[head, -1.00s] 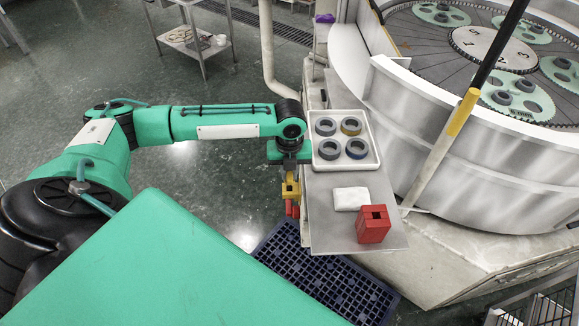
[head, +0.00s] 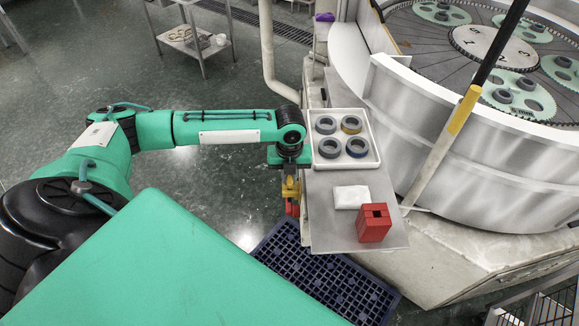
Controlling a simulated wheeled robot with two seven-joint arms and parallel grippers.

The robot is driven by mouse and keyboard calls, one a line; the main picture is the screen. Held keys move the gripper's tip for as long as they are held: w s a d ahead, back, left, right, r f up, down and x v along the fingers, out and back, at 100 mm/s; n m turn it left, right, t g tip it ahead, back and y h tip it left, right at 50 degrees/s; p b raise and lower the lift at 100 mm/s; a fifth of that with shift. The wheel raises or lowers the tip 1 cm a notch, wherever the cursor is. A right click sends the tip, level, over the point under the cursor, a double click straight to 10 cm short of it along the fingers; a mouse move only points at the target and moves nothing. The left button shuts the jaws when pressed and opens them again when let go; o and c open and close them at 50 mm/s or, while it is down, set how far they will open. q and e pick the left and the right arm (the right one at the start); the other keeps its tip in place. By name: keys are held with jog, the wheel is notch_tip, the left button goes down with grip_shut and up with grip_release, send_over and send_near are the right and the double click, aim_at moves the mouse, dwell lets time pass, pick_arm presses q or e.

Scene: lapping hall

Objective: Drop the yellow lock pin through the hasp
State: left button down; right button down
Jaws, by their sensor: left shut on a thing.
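My left gripper (head: 291,180) points down at the left edge of the steel shelf and is shut on the yellow lock pin (head: 291,188). Only part of the pin shows below the dark gripper body. A narrow red piece (head: 292,208) shows directly under the yellow; I cannot tell if it is the hasp, or whether the pin touches it. A red block (head: 373,223) with a square hole in its top stands at the shelf's front right, apart from the gripper. My right gripper is not in view.
A white tray (head: 374,161) with several dark rings lies on the steel shelf (head: 330,237), close to my left wrist. A white folded cloth (head: 351,197) lies in front of it. A dark blue grid mat (head: 295,262) is below. The round lapping machine (head: 440,130) stands right.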

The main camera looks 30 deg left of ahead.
pick_arm(q)
jog(key=shift+f, duration=0.55)
jog(key=c, duration=1.3)
grip_release()
notch_tip(320, 180, up, 14)
jog(key=b, duration=0.5)
jog(key=shift+f, duration=0.15)
